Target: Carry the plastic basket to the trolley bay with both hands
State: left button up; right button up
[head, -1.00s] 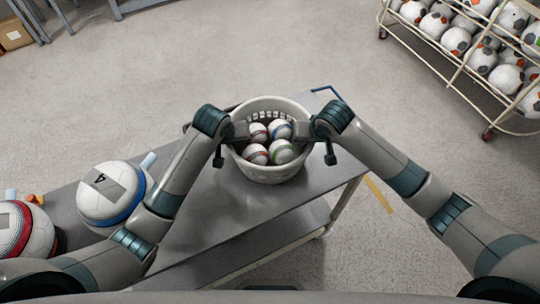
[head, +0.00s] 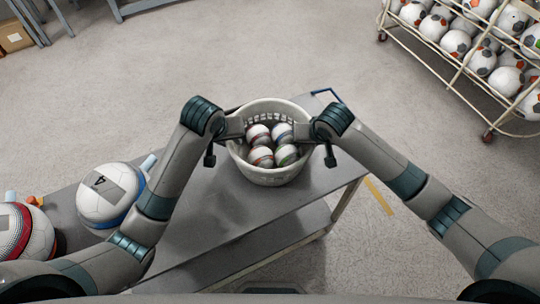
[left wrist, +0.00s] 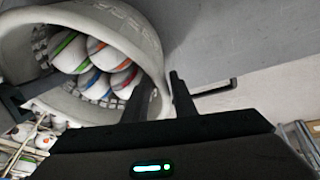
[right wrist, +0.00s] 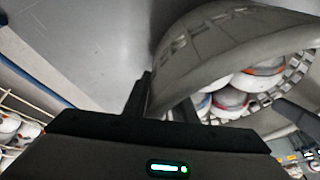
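A pale grey plastic basket (head: 269,176) with a slotted upper wall is at the far end of a grey table-like trolley top (head: 215,215). Several white balls with coloured stripes (head: 258,135) lie inside it. My left gripper (head: 238,128) straddles the left rim, with one finger inside and one outside. The rim shows between its fingers in the left wrist view (left wrist: 158,92). My right gripper (head: 304,131) holds the right rim the same way; the wall fills its gap in the right wrist view (right wrist: 165,98). Whether the basket's base touches the top is hidden.
Larger balls, one white and blue (head: 106,195) and one red and white (head: 22,232), lie at the near left. A wire rack of balls (head: 470,50) stands at the upper right. Yellow tape (head: 378,195) marks the floor right of the trolley. The floor beyond is clear.

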pick_arm(q)
jog(key=shift+v, duration=2.8)
pick_arm(e)
jog(key=v, duration=1.2)
